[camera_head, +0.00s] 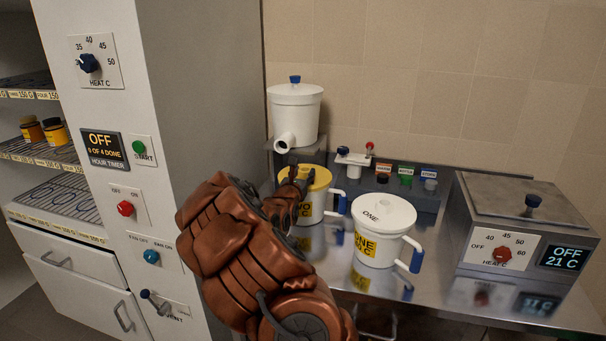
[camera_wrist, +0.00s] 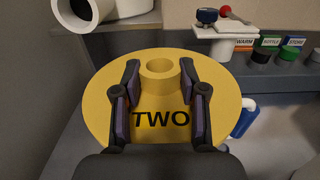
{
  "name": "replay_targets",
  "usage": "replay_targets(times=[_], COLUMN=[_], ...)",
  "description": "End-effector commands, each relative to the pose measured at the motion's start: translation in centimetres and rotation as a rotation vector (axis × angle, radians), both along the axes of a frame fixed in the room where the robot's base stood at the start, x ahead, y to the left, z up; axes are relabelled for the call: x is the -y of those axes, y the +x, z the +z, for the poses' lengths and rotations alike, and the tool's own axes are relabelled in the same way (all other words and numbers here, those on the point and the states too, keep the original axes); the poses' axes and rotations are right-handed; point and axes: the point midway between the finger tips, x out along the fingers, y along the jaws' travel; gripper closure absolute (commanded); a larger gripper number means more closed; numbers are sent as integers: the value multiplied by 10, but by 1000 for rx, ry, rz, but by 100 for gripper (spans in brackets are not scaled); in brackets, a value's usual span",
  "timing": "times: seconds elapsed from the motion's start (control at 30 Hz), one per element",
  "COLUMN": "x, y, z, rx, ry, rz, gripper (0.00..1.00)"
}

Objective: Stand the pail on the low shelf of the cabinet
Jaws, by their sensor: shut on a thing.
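A white pail (camera_head: 311,211) marked TWO, with a yellow lid (camera_head: 320,178) and blue-tipped handle, stands on the steel counter. My gripper (camera_head: 300,178) reaches down over this lid. In the wrist view, the fingers (camera_wrist: 159,78) are shut on the lid's round yellow knob (camera_wrist: 157,68), one on each side; the lid appears seated on the pail. A second white pail (camera_head: 378,250), marked ONE, stands upright with its white lid to the right. The grey-white cabinet (camera_head: 102,35) is at left; its low shelf (camera_head: 62,198) is a wire rack, with no pail visible on it.
A white spouted vessel (camera_head: 295,108) stands behind pail TWO. A bottle station (camera_head: 405,190) is at the back, and a steel heater box (camera_head: 530,235) is at right. Yellow jars (camera_head: 43,132) sit on the cabinet's middle shelf. Drawers (camera_head: 75,285) are below the low shelf.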

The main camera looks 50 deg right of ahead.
Motion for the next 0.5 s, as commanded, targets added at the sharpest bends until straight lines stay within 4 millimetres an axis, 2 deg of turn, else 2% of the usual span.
replay_targets(times=[0.23,0.27,0.4,0.5], x=[0,0,0,0], y=[0,0,0,0], z=[-2,-2,-2,-2], rx=[0,0,0,0], ry=[-2,-2,-2,-2], rz=[1,1,0,0], gripper=[100,55,40,33])
